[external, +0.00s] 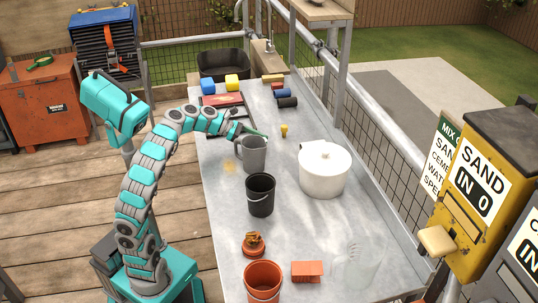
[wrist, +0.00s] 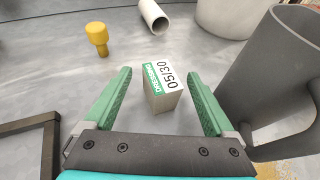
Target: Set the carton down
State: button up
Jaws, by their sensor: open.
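The carton (wrist: 162,88) is a small pale box with a white and green label reading "05/30". In the wrist view it rests on the grey table (wrist: 190,45), slightly turned. My gripper (wrist: 158,74) is open, with one green finger on each side of the carton and a visible gap to both. In the external view my gripper (external: 252,132) is low over the table, just behind the grey jug (external: 252,155). I cannot make out the carton in that view.
The grey jug (wrist: 275,75) stands close on the right of my gripper. A yellow peg (wrist: 96,36), a white pipe piece (wrist: 153,16) and a white pot (wrist: 225,15) lie beyond. A dark frame (wrist: 30,127) is at left. A black bucket (external: 261,195) stands nearer.

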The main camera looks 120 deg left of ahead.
aim_at(268, 150)
jog(key=shift+x, duration=1.9)
jog(key=shift+c, duration=0.2)
grip_shut()
